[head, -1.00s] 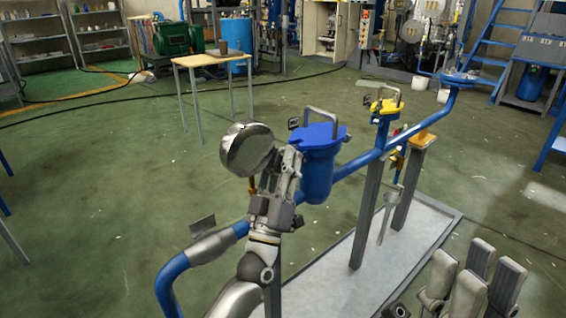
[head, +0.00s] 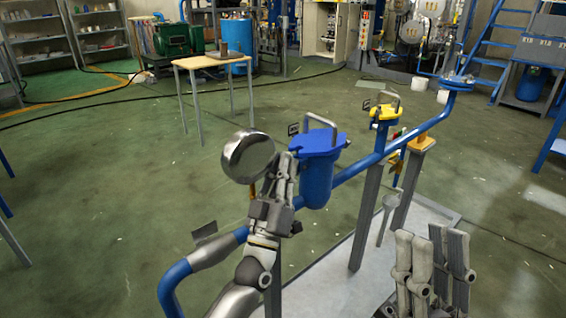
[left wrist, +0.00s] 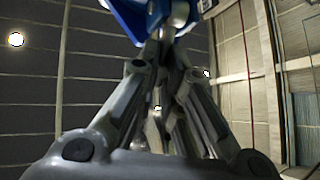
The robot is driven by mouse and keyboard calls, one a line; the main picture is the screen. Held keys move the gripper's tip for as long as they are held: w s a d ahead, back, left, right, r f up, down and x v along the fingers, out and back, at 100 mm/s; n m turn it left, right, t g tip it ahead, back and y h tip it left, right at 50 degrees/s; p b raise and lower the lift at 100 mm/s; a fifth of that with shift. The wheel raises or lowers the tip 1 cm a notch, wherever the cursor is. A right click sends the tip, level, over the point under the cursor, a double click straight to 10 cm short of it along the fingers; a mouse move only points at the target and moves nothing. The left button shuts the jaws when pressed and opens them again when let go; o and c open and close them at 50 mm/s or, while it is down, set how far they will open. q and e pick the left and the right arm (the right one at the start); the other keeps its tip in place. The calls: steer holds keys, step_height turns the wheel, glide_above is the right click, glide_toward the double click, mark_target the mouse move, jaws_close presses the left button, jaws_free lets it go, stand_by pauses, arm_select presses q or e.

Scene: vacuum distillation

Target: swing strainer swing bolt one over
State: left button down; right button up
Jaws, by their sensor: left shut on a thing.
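The blue strainer (head: 317,180) stands upright on the blue pipe, with a flat blue lid and a grey handle on top. My left gripper (head: 288,160) is at the lid's left edge, beside a round metal gauge. In the left wrist view its fingers (left wrist: 165,45) converge on a grey metal piece (left wrist: 178,14) at the blue lid (left wrist: 130,15); it looks like the swing bolt. The bolt is hidden behind the fingers in the head view. My right gripper (head: 430,240) is at the lower right, fingers up, open and empty, away from the strainer.
The blue pipe (head: 350,170) runs back right past a smaller yellow-topped fitting (head: 383,112), on grey posts over a pale base plate (head: 330,262). A small wooden table (head: 210,60) stands behind.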

arm_select(q)
steer(key=m+g+p, duration=0.1)
steer(key=p, duration=0.2)
steer(key=shift+d+r+h, duration=0.1)
steer(key=shift+h, duration=0.2)
arm_select(e)
steer(key=w+a+f+g+h, duration=0.1)
steer(key=w+f+g+h, duration=0.1)
steer(key=w+f+g, duration=0.3)
steer(key=shift+w+g, duration=0.3)
steer(key=shift+w, duration=0.8)
arm_select(q)
steer(key=c, duration=1.6)
jaws_free()
steer(key=shift+o, duration=0.2)
steer(key=v, duration=1.2)
